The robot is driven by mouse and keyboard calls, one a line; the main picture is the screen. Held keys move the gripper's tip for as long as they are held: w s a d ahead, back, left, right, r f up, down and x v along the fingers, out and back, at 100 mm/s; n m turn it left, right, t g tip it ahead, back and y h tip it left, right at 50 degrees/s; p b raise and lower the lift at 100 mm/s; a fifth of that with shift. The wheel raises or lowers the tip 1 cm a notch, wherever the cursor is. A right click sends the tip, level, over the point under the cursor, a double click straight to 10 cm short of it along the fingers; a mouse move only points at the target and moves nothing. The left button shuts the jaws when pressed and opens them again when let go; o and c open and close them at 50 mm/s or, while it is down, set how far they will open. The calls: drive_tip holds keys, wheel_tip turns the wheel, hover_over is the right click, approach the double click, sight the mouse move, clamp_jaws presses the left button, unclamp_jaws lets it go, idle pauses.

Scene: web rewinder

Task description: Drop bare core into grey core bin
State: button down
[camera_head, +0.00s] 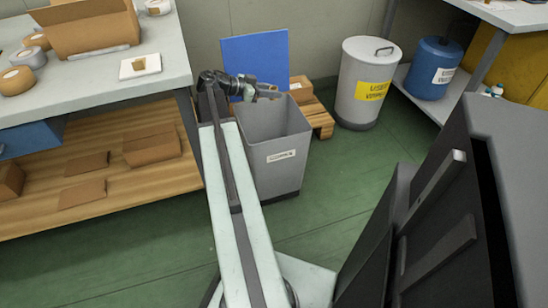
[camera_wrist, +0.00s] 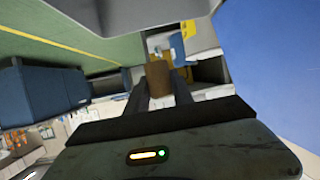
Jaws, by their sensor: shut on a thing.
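The grey core bin (camera_head: 276,165) stands on the green floor with a "CORES" label on its front. It is open at the top. My gripper (camera_head: 268,91) is above the bin's back rim, at the end of my arm. In the wrist view my gripper (camera_wrist: 159,92) is shut on the bare core (camera_wrist: 158,72), a small brown cylinder held between the fingers. The core is too small to make out clearly in the head view. The bottom of the bin's inside is hidden.
A blue panel (camera_head: 256,62) stands behind the bin. A small box (camera_head: 300,88) sits on a wooden pallet (camera_head: 320,118) at its back right. A lidded grey bin (camera_head: 364,85) stands further right. A workbench (camera_head: 110,81) is at left; dark machinery (camera_head: 450,210) is at right.

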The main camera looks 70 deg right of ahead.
wheel_tip(320, 180, down, 6)
drive_tip(key=b, duration=0.5)
drive_tip(key=shift+s+b, duration=0.25)
drive_tip(key=shift+b, duration=0.1)
drive_tip(key=shift+d, duration=0.1)
drive_tip(key=c, duration=1)
unclamp_jaws()
